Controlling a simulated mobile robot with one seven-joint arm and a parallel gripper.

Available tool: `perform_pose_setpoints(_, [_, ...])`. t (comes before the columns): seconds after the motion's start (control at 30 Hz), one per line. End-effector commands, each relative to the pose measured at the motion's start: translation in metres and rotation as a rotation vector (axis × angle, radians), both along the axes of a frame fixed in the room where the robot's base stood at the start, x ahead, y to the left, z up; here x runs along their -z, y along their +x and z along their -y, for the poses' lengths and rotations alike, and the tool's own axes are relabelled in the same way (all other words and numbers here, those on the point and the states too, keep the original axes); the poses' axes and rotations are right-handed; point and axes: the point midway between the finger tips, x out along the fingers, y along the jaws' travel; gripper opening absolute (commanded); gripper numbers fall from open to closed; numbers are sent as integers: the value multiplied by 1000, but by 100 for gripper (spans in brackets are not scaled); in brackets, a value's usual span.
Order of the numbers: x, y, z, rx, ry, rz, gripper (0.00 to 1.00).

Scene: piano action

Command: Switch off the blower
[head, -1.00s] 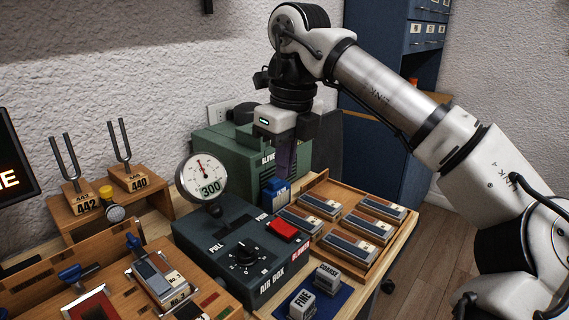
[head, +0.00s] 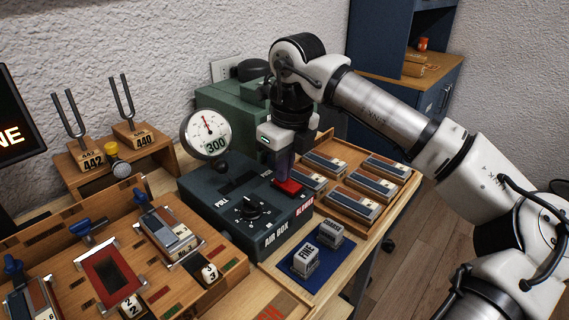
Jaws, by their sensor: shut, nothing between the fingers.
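The red blower switch (head: 289,188) sits on the top of the dark green air box (head: 225,218), near its right front corner, above the label BLOWER. My gripper (head: 283,178) is shut and points straight down over the switch. Its fingertips are at or just above the back of the switch; I cannot tell whether they touch. The fingers hide part of the switch, so its tilt is hard to read. The green blower housing (head: 232,100) stands behind, partly hidden by my arm.
A round gauge (head: 207,133) reading 300 rises from the air box, left of my gripper. A black knob (head: 250,208) is in front. A wooden tray of reed blocks (head: 400,172) lies right. COARSE and FINE blocks stand on a blue mat (head: 322,270).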

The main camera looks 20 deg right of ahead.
Motion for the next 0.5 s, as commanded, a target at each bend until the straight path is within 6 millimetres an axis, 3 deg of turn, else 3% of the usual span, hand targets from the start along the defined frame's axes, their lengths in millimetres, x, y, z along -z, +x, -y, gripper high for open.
perform_pose_setpoints(0.5, [5, -1, 1, 0, -1, -3, 0])
